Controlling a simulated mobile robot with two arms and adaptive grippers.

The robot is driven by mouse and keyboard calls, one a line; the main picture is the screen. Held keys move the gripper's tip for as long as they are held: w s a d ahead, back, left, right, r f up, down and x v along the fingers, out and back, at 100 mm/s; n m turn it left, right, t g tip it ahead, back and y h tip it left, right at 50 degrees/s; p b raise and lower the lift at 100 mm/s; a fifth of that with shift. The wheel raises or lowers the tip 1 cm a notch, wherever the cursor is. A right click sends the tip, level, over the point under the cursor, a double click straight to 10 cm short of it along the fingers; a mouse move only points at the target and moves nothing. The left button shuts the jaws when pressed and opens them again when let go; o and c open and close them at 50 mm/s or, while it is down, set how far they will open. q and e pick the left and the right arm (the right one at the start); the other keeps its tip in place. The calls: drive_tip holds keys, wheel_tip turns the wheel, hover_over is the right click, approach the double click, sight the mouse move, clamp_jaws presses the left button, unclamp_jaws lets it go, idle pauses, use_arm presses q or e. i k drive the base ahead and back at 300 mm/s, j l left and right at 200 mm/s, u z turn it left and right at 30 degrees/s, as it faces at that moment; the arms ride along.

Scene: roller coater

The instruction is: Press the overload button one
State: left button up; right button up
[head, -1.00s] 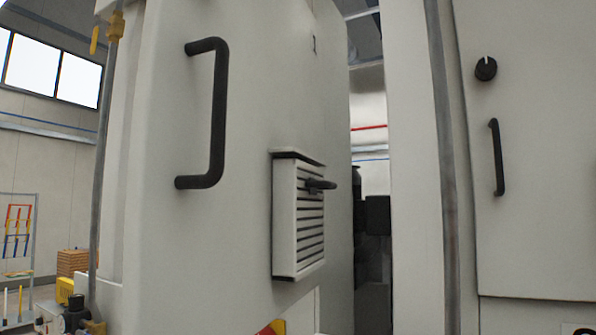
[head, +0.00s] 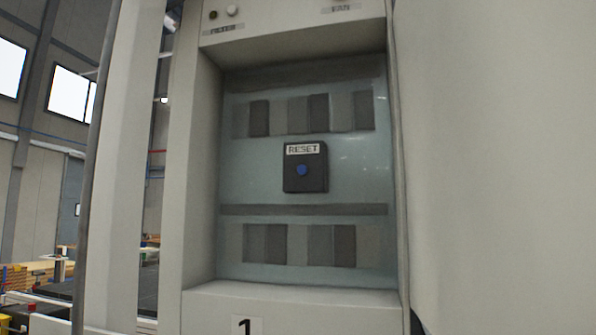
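A black box labelled RESET (head: 305,167) with a round blue button (head: 302,170) sits at the middle of a recessed panel (head: 270,190) in the head view. The panel is pale blue-grey and carries rows of grey and dark blocks above and below the box. A plate with the number 1 (head: 247,326) is on the cabinet front below the recess, partly cut off by the picture's edge. Neither of my grippers shows in the head view.
A light cabinet frame (head: 196,170) surrounds the recess. A large plain pale surface (head: 495,150) fills the right side. A FILTER label (head: 223,30) and a FAN label (head: 341,9) sit above. Tables and stacked wood stand in the hall at lower left.

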sight(302, 169)
drive_tip(key=j+z, duration=0.1)
drive_tip(key=z, duration=0.3)
drive_tip(key=i+j+z, duration=0.1)
drive_tip(key=j+z, duration=0.25)
drive_tip(key=j, duration=0.4)
drive_tip(key=j+z, duration=0.35)
drive_tip(key=j, duration=1.2)
drive_tip(key=k+j, duration=0.1)
drive_tip(key=j, duration=0.7)
drive_tip(key=i+z, duration=0.05)
